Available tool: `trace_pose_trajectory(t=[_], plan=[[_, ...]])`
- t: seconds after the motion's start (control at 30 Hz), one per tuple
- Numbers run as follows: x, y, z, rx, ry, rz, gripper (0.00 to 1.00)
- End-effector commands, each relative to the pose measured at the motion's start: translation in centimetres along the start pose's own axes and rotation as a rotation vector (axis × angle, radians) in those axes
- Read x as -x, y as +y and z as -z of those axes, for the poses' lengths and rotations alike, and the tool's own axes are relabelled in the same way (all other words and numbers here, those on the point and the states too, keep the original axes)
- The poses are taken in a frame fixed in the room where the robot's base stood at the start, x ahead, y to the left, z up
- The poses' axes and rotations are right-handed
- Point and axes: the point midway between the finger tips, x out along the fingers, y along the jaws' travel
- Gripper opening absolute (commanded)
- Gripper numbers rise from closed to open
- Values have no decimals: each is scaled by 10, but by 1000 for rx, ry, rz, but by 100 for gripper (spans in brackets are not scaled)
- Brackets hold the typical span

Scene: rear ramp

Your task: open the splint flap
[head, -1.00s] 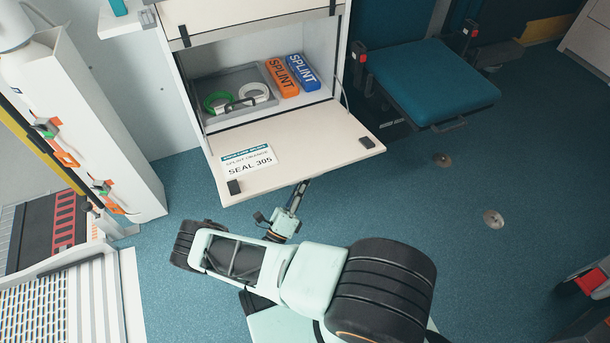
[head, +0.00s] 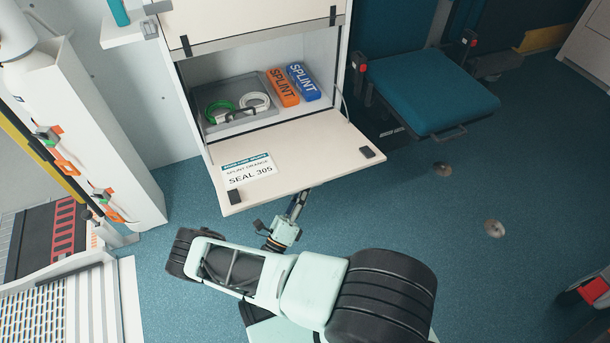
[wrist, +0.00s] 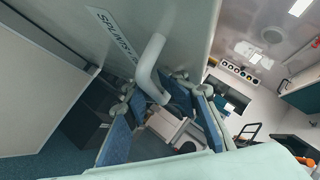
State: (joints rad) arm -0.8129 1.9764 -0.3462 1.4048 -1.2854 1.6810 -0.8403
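The splint flap (head: 310,163) is a cream panel hinged at the bottom of its compartment. It is swung down and open, sticking out roughly level, with a "SEAL 305" label on its inner face. My gripper (head: 303,197) is below the flap's front edge, its fingertips partly hidden by the flap. In the wrist view, the flap's outer face (wrist: 185,25) carries a "SPLINTS" label and a pale bent handle (wrist: 148,65). The handle's lower end reaches between the fingers of my gripper (wrist: 165,85). The blue finger pads stand wide apart, and I see no grip on the handle.
Inside the compartment are a grey tray (head: 212,125) with green and white rolls, an orange splint box (head: 282,88) and a blue splint box (head: 303,82). A teal seat (head: 430,88) stands to the right. Floor (head: 450,230) is clear at right.

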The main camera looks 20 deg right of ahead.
Motion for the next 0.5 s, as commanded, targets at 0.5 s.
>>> trace_pose_trajectory(t=[0.5], plan=[[-36, -60, -39, -2, -3, 6, 25]])
